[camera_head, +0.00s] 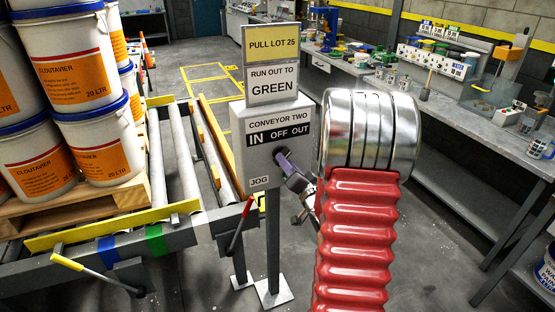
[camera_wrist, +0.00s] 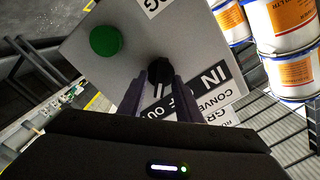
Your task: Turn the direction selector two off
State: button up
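The grey control box (camera_head: 265,158) labelled "CONVEYOR TWO" with "IN OFF OUT" stands on a post in the middle of the head view. The wrist view shows its face (camera_wrist: 195,50) upside down, with the black selector knob (camera_wrist: 158,71) and a round green button (camera_wrist: 106,40) beside the JOG label. My gripper (camera_wrist: 160,84) is at the knob, its two dark fingers apart on either side of it. Contact and the knob's pointing direction cannot be told.
Signs above the box (camera_head: 272,62) read "PULL LOT 25" and "RUN OUT TO GREEN". A roller conveyor (camera_head: 185,165) with blue and green tape marks lies left, with a pallet (camera_head: 120,197) of white pails (camera_head: 70,65). A workbench (camera_head: 460,120) runs along the right.

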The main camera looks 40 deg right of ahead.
jog(key=shift+w+d, duration=0.2)
jog(key=shift+w, duration=0.4)
jog(key=shift+c, duration=0.4)
grip_shut()
